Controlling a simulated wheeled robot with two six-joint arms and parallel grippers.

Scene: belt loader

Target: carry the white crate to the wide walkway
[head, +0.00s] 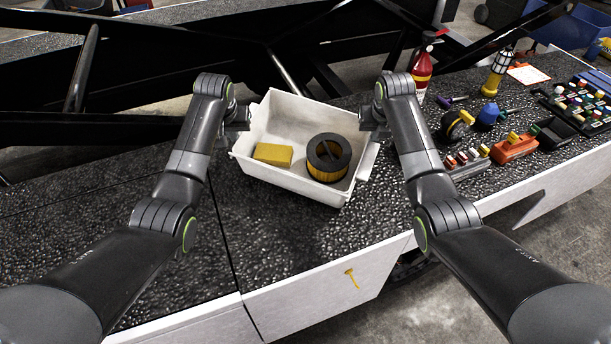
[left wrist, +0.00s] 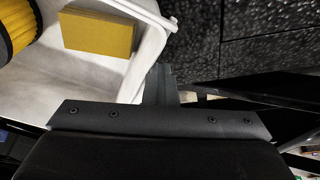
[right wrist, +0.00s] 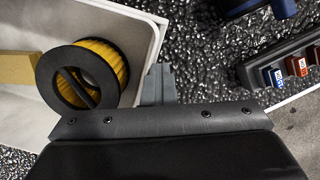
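The white crate (head: 290,184) is an open tray in the middle of the head view, over the dark speckled walkway surface. It holds a yellow block (head: 273,154) and a round black-and-yellow filter (head: 328,158). My left gripper (head: 238,117) is at the crate's left rim, and my right gripper (head: 371,117) is at its right rim. Both look shut on the rim. In the wrist views the fingers sit close together against the crate wall, shown on the left (left wrist: 150,50) and right (right wrist: 152,45). The fingertips are partly hidden. I cannot tell whether the crate's base touches the surface.
The dark speckled walkway (head: 120,240) is clear to the left, with a seam across it. Right of the crate stand a red extinguisher (head: 421,72), a yellow lamp (head: 495,74), an orange tool tray (head: 514,148) and several small items. Black beams (head: 150,45) run behind.

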